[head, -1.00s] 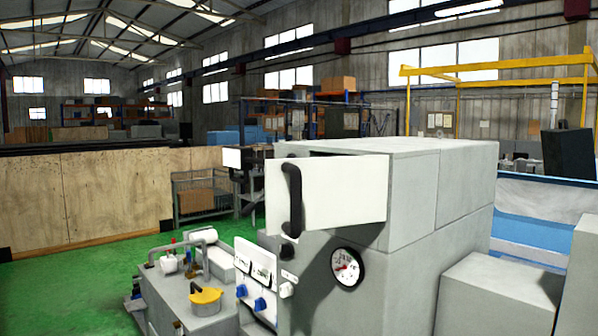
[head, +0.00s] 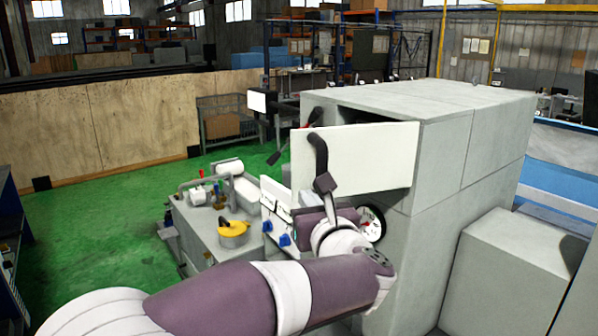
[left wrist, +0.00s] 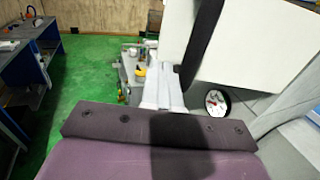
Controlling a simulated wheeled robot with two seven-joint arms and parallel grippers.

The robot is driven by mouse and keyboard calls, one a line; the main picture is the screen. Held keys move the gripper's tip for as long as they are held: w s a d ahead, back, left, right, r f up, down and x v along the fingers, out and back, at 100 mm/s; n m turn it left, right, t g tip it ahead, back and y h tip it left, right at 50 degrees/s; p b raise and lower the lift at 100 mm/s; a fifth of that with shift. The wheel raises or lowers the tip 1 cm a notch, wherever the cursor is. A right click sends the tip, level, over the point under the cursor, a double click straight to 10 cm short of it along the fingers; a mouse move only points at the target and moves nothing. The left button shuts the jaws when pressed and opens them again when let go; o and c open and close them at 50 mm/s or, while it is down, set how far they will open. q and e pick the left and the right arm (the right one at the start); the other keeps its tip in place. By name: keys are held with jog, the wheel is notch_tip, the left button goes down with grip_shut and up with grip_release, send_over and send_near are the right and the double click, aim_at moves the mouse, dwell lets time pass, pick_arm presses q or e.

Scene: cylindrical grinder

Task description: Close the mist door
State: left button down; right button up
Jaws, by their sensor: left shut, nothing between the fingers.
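The mist door is a white panel (head: 372,158) at the top front of the grey grinder housing. It stands open, swung out, with a dark gap behind its top edge. Its black curved handle (head: 318,150) is on the panel's left side. The door (left wrist: 260,45) and the dark handle (left wrist: 203,40) also show in the left wrist view. My left gripper (head: 325,184) is shut and empty, at the lower end of the handle in the head view; I cannot tell whether it touches. My right gripper is not in view.
A round gauge (head: 371,222) sits below the door, partly behind my left arm. A control panel with blue knobs (head: 284,240) and a grey tank with a yellow cap (head: 233,228) stand left of the housing. Green floor (head: 100,215) lies open further left.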

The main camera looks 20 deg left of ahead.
aim_at(293, 181)
pick_arm(q)
jog(key=p+x, duration=0.2)
jog(key=x, duration=0.1)
jog(key=p+x, duration=0.1)
jog(key=shift+w+a+r, duration=0.25)
jog(key=shift+a+r, duration=0.1)
jog(key=shift+a, duration=0.05)
jog(key=shift+w+a+f+p, duration=0.15)
jog(key=shift+w+a+p, duration=0.1)
jog(key=shift+w+p, duration=0.25)
jog(key=shift+w+a+f, duration=0.1)
jog(key=shift+w+f, duration=0.1)
jog(key=shift+w, duration=0.05)
